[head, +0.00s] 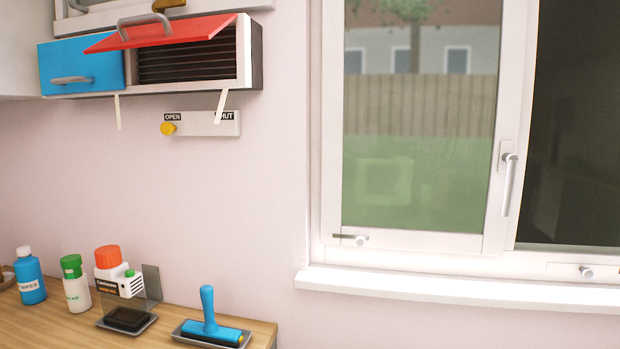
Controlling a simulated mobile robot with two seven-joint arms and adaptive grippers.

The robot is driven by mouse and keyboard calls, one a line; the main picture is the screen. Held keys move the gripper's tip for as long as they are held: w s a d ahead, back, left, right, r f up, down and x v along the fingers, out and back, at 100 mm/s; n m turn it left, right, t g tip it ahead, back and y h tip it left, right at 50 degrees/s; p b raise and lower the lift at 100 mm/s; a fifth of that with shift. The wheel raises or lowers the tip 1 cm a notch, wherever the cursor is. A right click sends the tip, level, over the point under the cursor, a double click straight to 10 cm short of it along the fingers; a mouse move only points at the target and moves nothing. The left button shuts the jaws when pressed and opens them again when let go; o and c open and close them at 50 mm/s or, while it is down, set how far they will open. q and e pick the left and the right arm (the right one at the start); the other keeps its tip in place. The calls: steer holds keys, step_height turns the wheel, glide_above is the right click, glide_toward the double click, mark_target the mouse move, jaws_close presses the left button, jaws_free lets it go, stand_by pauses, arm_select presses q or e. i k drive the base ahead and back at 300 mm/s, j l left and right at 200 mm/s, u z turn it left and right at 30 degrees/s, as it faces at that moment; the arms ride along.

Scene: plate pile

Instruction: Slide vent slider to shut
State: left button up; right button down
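The vent slider is a yellow knob (168,128) on a white wall plate (205,125) below the wall cabinet. The plate has an OPEN label at its left end and a SHUT label at its right end. The knob sits at the left end, just under OPEN. A pale strip hanging from the cabinet partly covers the SHUT label. Neither of my grippers shows in the head view.
A cabinet above has a blue door (85,65) and a raised red flap (165,36). Bottles and a blue roller (207,312) in a tray stand on the wooden counter (70,325). A window with a white sill (450,285) is at right. The wall around the plate is clear.

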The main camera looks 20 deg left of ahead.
mark_target(167, 128)
steer(key=u, duration=1.3)
